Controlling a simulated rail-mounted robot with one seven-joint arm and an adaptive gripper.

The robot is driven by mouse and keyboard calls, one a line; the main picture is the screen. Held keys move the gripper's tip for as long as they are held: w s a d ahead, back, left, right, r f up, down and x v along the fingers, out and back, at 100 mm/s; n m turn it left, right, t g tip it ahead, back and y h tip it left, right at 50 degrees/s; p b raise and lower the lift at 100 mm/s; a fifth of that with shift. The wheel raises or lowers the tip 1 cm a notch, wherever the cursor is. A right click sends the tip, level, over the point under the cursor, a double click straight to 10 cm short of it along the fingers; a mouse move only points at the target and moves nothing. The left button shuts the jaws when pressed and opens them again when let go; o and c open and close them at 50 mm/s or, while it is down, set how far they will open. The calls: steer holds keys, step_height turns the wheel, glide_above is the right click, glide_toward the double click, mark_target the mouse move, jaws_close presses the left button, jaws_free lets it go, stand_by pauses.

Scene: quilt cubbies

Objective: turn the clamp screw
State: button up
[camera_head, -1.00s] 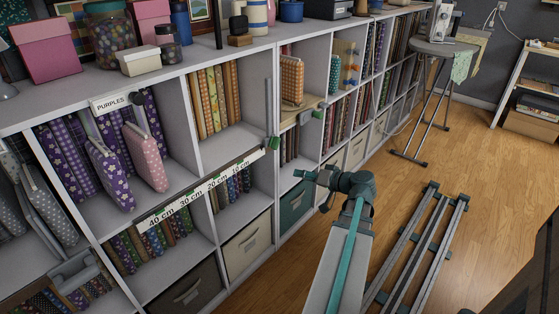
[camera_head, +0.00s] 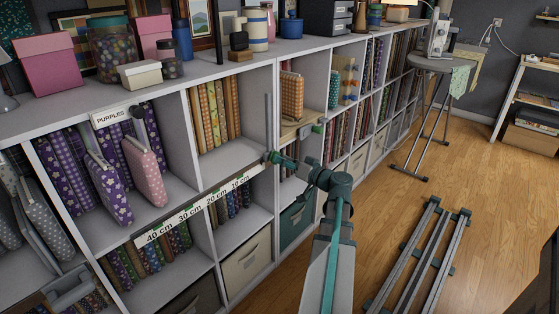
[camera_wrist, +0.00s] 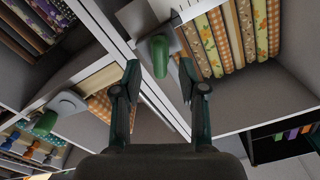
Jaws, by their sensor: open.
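Two clamps with green screw handles sit at the shelf. One green screw handle (camera_wrist: 160,57) shows in the wrist view on a pale clamp plate, ahead of my fingertips and between their lines. In the head view this handle (camera_head: 268,157) is at the upright by the measuring strip, partly hidden by my gripper (camera_head: 279,160). The other green handle (camera_head: 318,129) is further right, by a wooden board; it shows at the lower left of the wrist view (camera_wrist: 45,122). My gripper (camera_wrist: 158,80) is open, with nothing between the fingers. I cannot tell whether it touches the handle.
The measuring strip (camera_head: 190,211) runs along the shelf front. Cubbies hold folded fabrics, such as the orange ones (camera_head: 213,112), and bins (camera_head: 247,256). Grey rails (camera_head: 425,262) lie on the floor to the right. Open floor lies between.

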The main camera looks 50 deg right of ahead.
steer(key=shift+w, duration=1.15)
jaws_close()
